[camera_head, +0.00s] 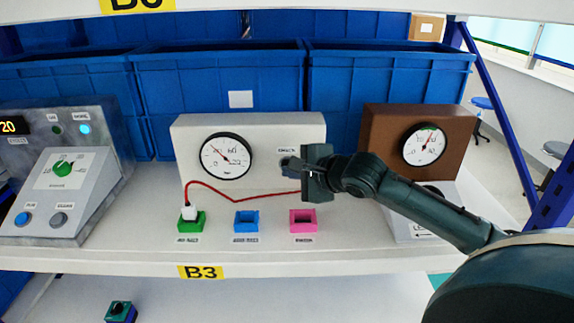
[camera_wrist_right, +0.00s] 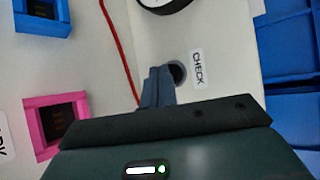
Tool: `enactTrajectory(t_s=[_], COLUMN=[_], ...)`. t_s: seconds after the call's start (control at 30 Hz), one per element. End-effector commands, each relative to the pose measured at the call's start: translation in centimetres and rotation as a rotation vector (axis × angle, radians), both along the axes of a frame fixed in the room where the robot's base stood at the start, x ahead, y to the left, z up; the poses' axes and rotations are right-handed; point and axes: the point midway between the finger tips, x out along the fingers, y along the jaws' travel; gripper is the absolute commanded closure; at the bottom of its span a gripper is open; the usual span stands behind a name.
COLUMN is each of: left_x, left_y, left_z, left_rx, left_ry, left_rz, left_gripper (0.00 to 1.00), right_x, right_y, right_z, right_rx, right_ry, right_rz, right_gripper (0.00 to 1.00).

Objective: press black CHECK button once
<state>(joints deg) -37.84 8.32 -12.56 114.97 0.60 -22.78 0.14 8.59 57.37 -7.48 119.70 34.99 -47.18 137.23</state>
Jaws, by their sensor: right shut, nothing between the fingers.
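The black CHECK button (camera_wrist_right: 178,73) is a round dark spot on the front of the white gauge box (camera_head: 182,150), beside the CHECK label (camera_wrist_right: 198,68). In the head view my right gripper (camera_head: 288,166) covers most of that spot. In the right wrist view the same gripper (camera_wrist_right: 160,74) is shut and empty. Its fingertips are at the near edge of the button and overlap it in the picture. I cannot tell whether they touch it. My left gripper is not in view.
Green (camera_head: 191,222), blue (camera_head: 246,221) and pink (camera_head: 303,221) sockets stand below the gauge box. A red cable (camera_head: 235,196) runs from a white plug in the green one. A grey console (camera_head: 62,195) stands left, a brown gauge box (camera_head: 385,125) right, blue bins (camera_head: 220,95) behind.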

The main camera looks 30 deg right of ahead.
Motion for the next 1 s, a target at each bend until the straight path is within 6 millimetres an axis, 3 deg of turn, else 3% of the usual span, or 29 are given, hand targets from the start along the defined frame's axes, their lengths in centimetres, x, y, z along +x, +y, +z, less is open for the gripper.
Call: enactTrajectory(t_s=[0.53, 1.0], left_x=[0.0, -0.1], left_y=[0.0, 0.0], left_z=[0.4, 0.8], left_rx=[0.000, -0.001], left_ry=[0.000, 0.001], left_rz=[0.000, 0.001], left_gripper=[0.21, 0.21], right_x=[-1.1, -4.8], right_y=[0.7, 3.0], right_z=[0.0, -0.1], right_rx=[0.002, 0.002], right_ry=[0.001, 0.001], right_rz=[0.002, 0.002], right_gripper=[1.00, 1.00])
